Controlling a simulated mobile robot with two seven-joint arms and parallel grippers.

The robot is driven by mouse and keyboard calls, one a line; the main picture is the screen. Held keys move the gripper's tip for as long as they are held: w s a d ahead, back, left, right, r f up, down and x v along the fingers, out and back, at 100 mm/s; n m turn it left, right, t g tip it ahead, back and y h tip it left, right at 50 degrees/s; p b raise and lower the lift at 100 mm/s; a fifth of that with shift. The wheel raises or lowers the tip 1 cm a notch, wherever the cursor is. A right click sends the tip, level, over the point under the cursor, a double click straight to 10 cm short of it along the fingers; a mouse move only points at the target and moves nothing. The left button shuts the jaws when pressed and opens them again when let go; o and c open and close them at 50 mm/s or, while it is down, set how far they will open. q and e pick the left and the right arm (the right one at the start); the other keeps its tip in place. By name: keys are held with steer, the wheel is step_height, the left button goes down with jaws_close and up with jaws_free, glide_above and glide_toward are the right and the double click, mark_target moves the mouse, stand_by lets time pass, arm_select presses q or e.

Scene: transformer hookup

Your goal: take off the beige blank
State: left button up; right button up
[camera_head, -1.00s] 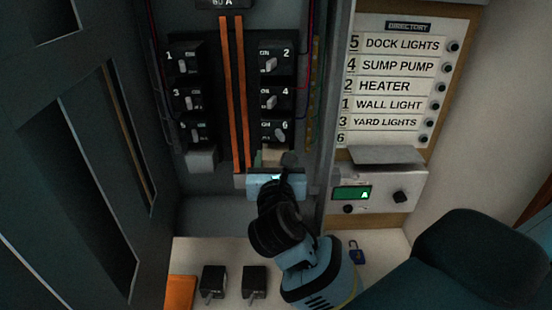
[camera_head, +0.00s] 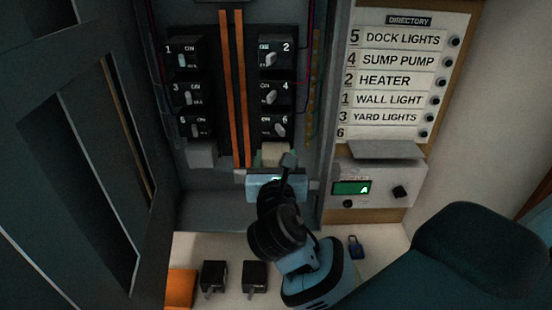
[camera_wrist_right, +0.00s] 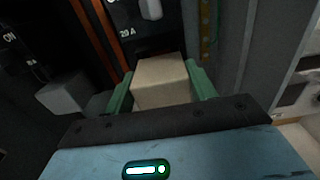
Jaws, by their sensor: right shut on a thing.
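The beige blank (camera_head: 275,153) is at the bottom of the right breaker column, just below breaker 6. In the right wrist view the beige blank (camera_wrist_right: 162,83) is a plain block between two green fingers. My right gripper (camera_head: 272,160) is shut on it, one finger along each side. In the right wrist view the gripper (camera_wrist_right: 160,88) hides the blank's near end. I cannot tell whether its back is still seated in the panel. My left gripper is not in view.
A grey blank (camera_head: 202,154) sits at the bottom of the left column. Orange bars (camera_head: 232,90) run between the columns. The open door (camera_head: 70,150) fills the left.

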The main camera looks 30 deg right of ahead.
steer(key=shift+v, duration=2.5)
